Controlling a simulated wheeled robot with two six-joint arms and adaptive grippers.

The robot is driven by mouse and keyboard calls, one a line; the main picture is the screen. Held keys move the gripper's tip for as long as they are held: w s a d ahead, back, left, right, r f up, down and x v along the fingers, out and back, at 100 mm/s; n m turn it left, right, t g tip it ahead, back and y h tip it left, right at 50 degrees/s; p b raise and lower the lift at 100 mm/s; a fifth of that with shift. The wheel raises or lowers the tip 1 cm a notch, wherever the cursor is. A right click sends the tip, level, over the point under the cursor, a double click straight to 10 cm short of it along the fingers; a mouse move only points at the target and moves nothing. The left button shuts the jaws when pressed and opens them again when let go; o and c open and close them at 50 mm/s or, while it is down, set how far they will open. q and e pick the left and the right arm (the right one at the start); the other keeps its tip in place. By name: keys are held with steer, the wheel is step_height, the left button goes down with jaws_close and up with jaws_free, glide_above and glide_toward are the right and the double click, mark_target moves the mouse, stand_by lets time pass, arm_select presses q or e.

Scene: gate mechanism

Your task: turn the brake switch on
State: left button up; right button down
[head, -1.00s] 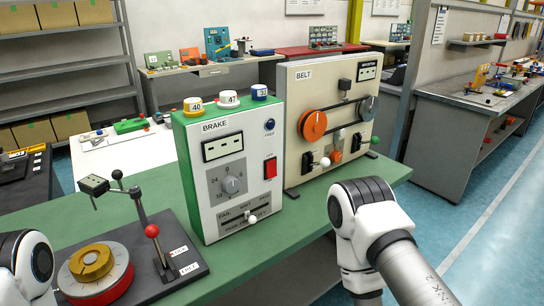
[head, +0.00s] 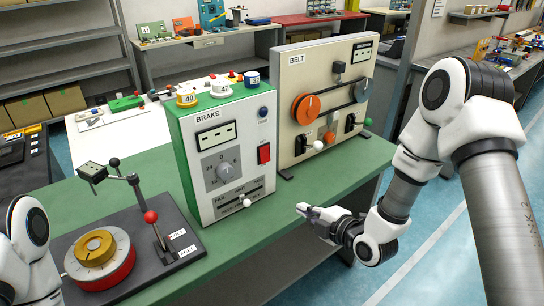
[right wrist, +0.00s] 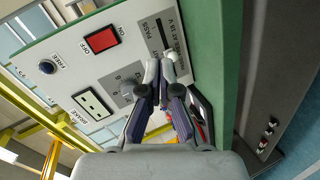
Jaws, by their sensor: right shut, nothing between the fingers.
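The brake box (head: 222,138), marked BRAKE, stands on the green bench. It has a white face, a green shell, a display and a grey dial (head: 229,170). Its red rocker switch (head: 264,154) is at the right of the face; in the right wrist view the red switch (right wrist: 102,39) lies between the labels OFF and ON. My right gripper (head: 303,210) is shut and empty, in front of and below the switch. In the right wrist view its fingertips (right wrist: 160,62) overlap the lower panel near the slider; contact cannot be told. My left gripper is out of view.
The belt box (head: 325,75) stands right of the brake box. Numbered knobs (head: 220,88) sit on the brake box's top. A device with a red-rimmed disc (head: 100,262) and a red-balled lever (head: 151,217) stands at the left front. Bare green bench lies before the boxes.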

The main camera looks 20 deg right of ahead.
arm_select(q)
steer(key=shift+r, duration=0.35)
arm_select(e)
step_height(320, 180, up, 6)
steer(key=w+n+t+y, duration=0.1)
steer(key=w+n, duration=0.1)
steer(key=n, duration=0.1)
steer(key=shift+d+r+t, duration=0.2)
steer(key=shift+d+t, duration=0.05)
steer(key=shift+t, duration=0.15)
steer(key=shift+w, duration=0.1)
steer(key=p, duration=0.5)
glide_toward(266, 161)
steer(key=x, duration=0.7)
steer(key=shift+w, duration=0.15)
arm_select(q)
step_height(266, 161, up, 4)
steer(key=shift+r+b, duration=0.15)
steer(key=shift+b, duration=0.15)
